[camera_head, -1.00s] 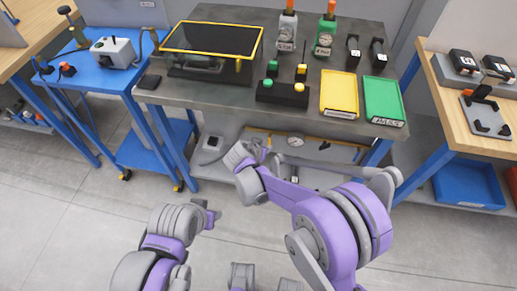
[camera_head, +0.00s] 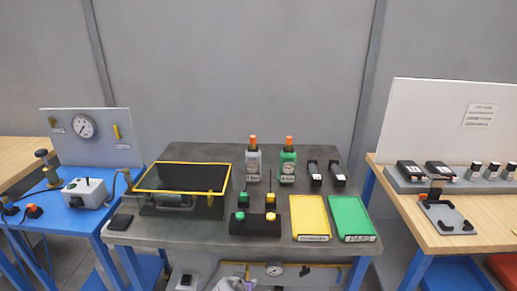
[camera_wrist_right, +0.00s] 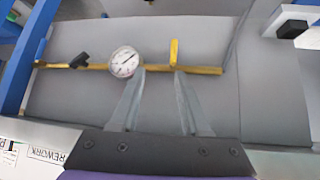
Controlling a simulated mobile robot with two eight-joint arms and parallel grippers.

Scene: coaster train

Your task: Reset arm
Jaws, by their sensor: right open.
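My right gripper (camera_wrist_right: 160,75) is open in the right wrist view, with its two grey fingers apart and nothing between them. I cannot tell whether the fingertips touch the bar. In the head view only a small grey and purple part of my right arm shows at the bottom edge, below the table. My left gripper is not in view.
The grey table (camera_head: 185,239) carries a yellow-framed screen (camera_head: 181,178), a button box (camera_head: 255,222), a yellow tray (camera_head: 310,216) and a green tray (camera_head: 350,217). A blue bench (camera_head: 80,222) stands left; a wooden bench (camera_head: 480,234) stands right.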

